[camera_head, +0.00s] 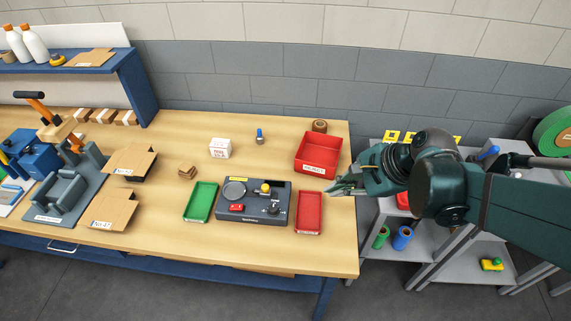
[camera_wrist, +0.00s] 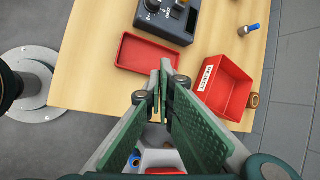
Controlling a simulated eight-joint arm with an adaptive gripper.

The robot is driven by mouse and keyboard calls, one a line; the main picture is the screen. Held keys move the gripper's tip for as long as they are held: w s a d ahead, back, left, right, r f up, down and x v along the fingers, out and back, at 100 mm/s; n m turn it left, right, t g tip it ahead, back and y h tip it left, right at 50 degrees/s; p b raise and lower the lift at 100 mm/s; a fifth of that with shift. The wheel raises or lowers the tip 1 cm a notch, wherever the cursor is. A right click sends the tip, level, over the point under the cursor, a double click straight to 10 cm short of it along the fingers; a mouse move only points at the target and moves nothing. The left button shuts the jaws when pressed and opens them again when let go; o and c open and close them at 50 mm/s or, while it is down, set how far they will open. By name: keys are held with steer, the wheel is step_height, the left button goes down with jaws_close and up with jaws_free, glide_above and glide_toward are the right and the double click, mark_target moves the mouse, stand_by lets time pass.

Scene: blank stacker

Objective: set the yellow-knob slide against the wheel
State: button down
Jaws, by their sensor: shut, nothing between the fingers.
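The dark grey device (camera_head: 254,214) sits on the wooden table. A yellow knob (camera_head: 265,187) stands near its top middle; its slide body is too small to make out. A round grey disc (camera_head: 235,190), apparently the wheel, is left of the knob, with a visible gap between knob and disc. In the wrist view, the device (camera_wrist: 172,28) is cut by the top edge and the disc is out of view. My gripper (camera_head: 331,189) is shut and empty, right of the device near the table's right edge. Its closed fingertips (camera_wrist: 160,72) show below the flat red tray.
A flat red tray (camera_head: 299,228) lies between device and gripper. A deeper red bin (camera_head: 338,165) stands just behind the gripper. A green tray (camera_head: 188,217) is left of the device. A blue-topped item (camera_head: 260,137) stands behind. Grey shelves (camera_head: 428,240) are at right.

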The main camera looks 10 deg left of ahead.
steer(key=shift+w+a+f+m+g+y+p, duration=0.1)
steer(key=shift+w+a+m+g+y+p, duration=0.3)
steer(key=shift+a+m, duration=0.5)
steer(key=shift+w+a+r+m+g+y+p, duration=0.15)
steer(key=shift+w+a+m+y+p, duration=0.1)
steer(key=shift+a+m+y+p, duration=0.45)
steer(key=shift+w+a+f+m+g+y+p, duration=0.15)
steer(key=shift+w+a+m+g+y+p, duration=0.15)
steer(key=shift+a+m, duration=0.75)
steer(key=shift+d, duration=0.1)
steer(key=shift+f, duration=0.1)
steer(key=b, duration=0.2)
glide_toward(271, 195)
steer(key=f, duration=0.3)
steer(key=shift+s+f, duration=0.1)
steer(key=shift+s, duration=0.2)
steer(key=shift+w+a, duration=0.15)
steer(key=shift+a, duration=0.65)
steer(key=shift+w+a, duration=0.1)
steer(key=shift+a, duration=0.7)
steer(key=shift+a, duration=0.15)
